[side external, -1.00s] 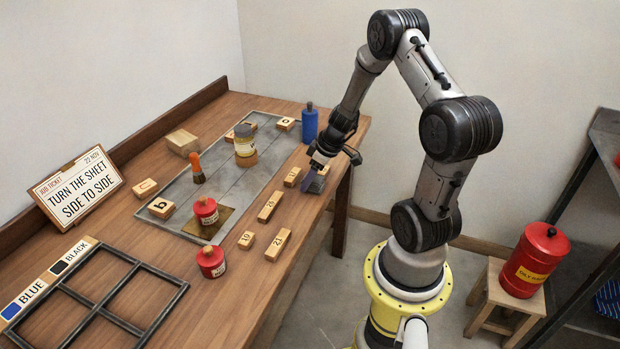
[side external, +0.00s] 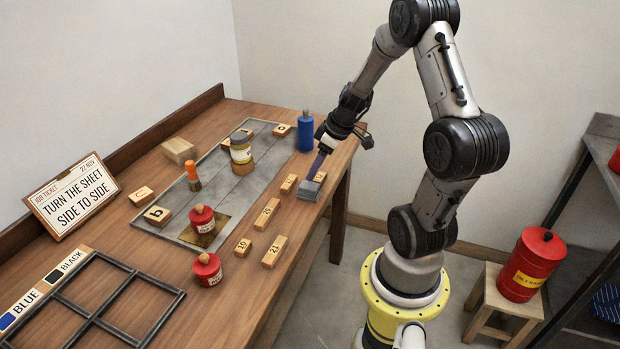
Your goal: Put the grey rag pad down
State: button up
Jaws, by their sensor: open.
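The grey rag pad (side external: 309,192) lies on the wooden table near its right edge, just right of a small numbered wooden block. My gripper (side external: 318,168) is just above the pad, pointing down, with its fingers open. Whether the fingertips still touch the pad's top is too small to tell.
Several numbered wooden blocks (side external: 267,214) stand left of and in front of the pad. A blue bottle (side external: 305,131) stands behind it. A red bin (side external: 531,265) is on a stool at right.

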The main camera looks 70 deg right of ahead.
jog(key=a+r, duration=1.3)
jog(key=a, duration=0.1)
jog(key=s+a+r+t, duration=0.1)
jog(key=s+a+r, duration=0.3)
jog(key=s+a, duration=0.6)
jog(key=shift+s+r, duration=0.3)
jog(key=shift+s, duration=0.35)
